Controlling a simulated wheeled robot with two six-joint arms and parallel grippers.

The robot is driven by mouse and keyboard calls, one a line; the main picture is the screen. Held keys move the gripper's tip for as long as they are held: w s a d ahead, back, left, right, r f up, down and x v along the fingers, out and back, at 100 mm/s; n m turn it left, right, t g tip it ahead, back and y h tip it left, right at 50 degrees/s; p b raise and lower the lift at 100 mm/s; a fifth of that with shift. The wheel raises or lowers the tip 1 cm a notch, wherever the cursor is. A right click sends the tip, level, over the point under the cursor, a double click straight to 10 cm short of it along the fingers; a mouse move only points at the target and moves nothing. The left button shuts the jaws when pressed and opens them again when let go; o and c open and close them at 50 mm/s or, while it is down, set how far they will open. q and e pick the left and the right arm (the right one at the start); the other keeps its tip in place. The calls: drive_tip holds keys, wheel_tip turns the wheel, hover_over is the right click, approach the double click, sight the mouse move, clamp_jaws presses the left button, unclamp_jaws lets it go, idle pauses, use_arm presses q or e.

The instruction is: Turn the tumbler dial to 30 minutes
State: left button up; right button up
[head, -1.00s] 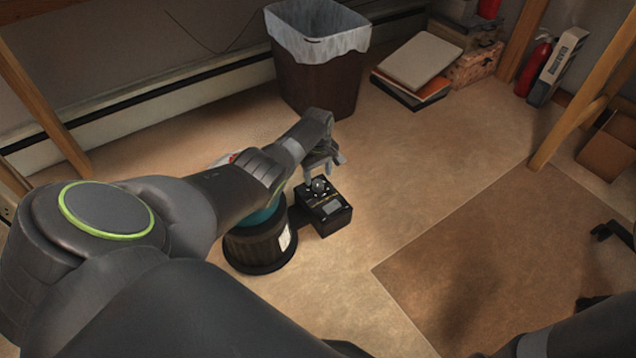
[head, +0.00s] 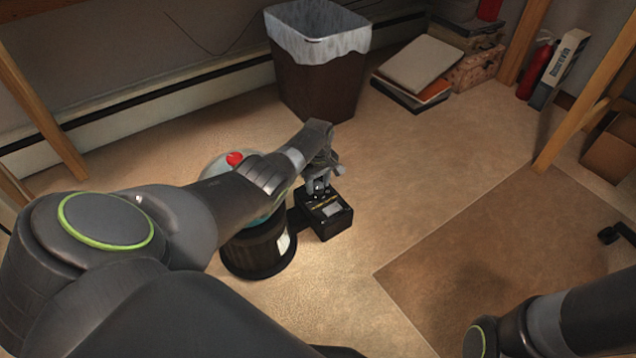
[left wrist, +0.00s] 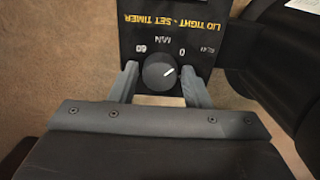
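The tumbler (head: 256,252) is a dark drum with a pale teal dome and red knob, left of my left gripper and partly behind my arm. Its black control box (head: 326,218) adjoins it on the right. In the left wrist view, the round dark dial (left wrist: 160,73) has a white mark pointing up and right, toward the side of the 0. The 60 is up and left; the lettering appears upside down. My left gripper (left wrist: 159,88), also in the head view (head: 318,190), is open, with one finger on each side of the dial and small gaps showing. My right gripper is out of view.
A lined bin (head: 318,85) stands behind the box by the wall. Stacked books (head: 420,68) lie to its right. Wooden legs (head: 575,125) and a darker floor mat (head: 480,260) are at right. The floor between box and mat is clear.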

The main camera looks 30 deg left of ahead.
use_arm(q)
drive_tip(key=c, duration=0.7)
drive_tip(key=shift+o, duration=0.2)
